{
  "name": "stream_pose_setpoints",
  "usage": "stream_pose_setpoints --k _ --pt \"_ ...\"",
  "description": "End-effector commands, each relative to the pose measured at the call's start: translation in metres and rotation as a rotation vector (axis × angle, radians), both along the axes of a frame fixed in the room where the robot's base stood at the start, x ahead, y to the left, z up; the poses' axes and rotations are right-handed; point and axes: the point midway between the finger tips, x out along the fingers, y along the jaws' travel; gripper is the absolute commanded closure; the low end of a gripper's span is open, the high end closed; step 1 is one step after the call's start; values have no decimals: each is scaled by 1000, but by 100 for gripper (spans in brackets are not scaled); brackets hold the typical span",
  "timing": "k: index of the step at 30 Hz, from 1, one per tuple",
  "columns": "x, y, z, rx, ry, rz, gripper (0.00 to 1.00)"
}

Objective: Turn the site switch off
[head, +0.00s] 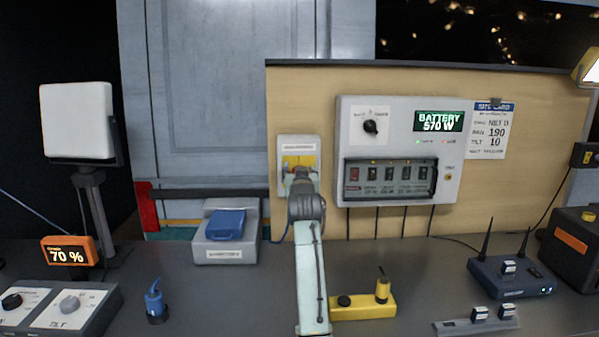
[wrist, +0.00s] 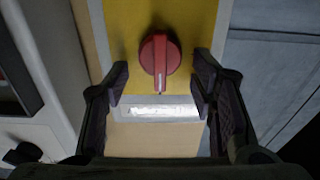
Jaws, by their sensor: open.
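A white switch box with a yellow face (head: 298,145) is fixed to the wooden panel, mostly behind my arm in the head view. In the wrist view a red rotary knob (wrist: 160,55) sits on the yellow plate (wrist: 200,25), its pale mark pointing down toward a white label strip (wrist: 160,112). My gripper (wrist: 160,80) is open, with one finger on each side of the knob and gaps showing between fingers and knob. In the head view my gripper (head: 301,178) is in front of the box and hides the knob.
A battery panel (head: 398,195) with a black dial and a row of switches is right of the switch box. A grey case with a blue top (head: 225,225) stands left below. A yellow block (head: 362,310) lies beside my arm on the counter.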

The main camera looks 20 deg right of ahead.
Motion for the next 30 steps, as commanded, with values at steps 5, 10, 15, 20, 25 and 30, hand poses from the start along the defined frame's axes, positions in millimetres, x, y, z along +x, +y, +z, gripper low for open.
stream_pose_setpoints --k 5,10,15,20,25,30 --pt "0 0 0 0 0 0 57" --pt "0 0 0 0 0 0 69" --pt "0 0 0 0 0 0 80" --pt "0 0 0 0 0 0 91" --pt "0 0 0 -2 1 0 95" --pt "0 0 0 -29 8 0 95"
